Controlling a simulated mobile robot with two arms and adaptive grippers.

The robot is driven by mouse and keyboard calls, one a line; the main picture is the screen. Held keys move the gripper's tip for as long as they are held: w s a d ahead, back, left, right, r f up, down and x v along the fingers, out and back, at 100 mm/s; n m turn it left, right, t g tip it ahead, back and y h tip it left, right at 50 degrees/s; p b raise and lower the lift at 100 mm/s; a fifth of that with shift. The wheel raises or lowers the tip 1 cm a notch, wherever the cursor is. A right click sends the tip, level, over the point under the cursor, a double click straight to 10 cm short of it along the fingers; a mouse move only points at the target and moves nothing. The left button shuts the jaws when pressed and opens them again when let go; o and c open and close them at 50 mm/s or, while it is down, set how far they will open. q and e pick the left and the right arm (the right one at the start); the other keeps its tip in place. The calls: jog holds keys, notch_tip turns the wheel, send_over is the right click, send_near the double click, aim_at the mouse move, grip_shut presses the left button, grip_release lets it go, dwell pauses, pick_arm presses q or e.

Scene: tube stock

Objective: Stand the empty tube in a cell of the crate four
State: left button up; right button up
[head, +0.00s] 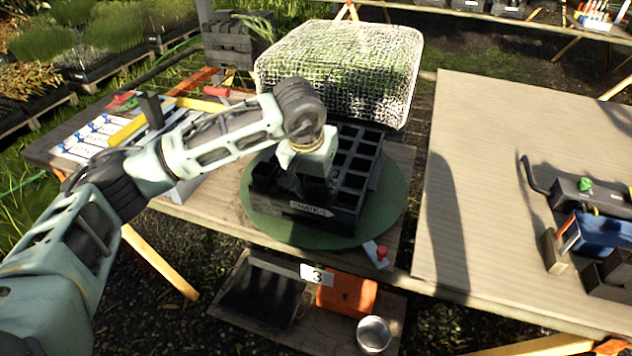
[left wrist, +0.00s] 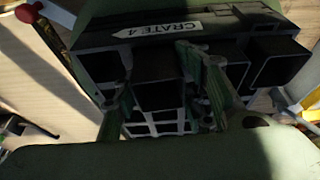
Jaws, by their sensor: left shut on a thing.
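The black crate (head: 360,165), with square cells and a "CRATE 4" label, sits on a round green turntable (head: 392,205). My left gripper (head: 314,185) reaches down over the crate's front left part. In the left wrist view its green fingers (left wrist: 163,92) are shut on a black square tube (left wrist: 158,90) with its open top towards the camera. I cannot tell how deep the tube is in a cell; its lower end is hidden. The crate's label side (left wrist: 165,30) shows at the top of that view, with other black square openings beside the fingers. My right gripper is out of view.
A mesh-covered frame (head: 340,65) stands right behind the crate. A red-knobbed catch (head: 378,252) is at the turntable's front edge. A shelf below holds an orange box (head: 346,292) and a metal cup (head: 374,334). The bench top (head: 480,170) to the right is largely clear.

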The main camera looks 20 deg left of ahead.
pick_arm(q)
jog(key=shift+s+d+f, duration=0.15)
jog(key=shift+s+f, duration=0.1)
jog(key=shift+f, duration=0.2)
jog(key=shift+s+d+f, duration=0.1)
jog(key=shift+s+f, duration=0.1)
jog(key=shift+f, duration=0.25)
jog(key=shift+c, duration=0.2)
jog(key=o, duration=0.7)
jog(key=shift+c, duration=0.2)
jog(key=o, duration=0.4)
jog(key=shift+w+d+f+g, duration=0.15)
jog(key=shift+w+g, duration=0.1)
jog(key=shift+g, duration=0.05)
jog(key=shift+o, duration=0.2)
jog(key=shift+a, duration=0.25)
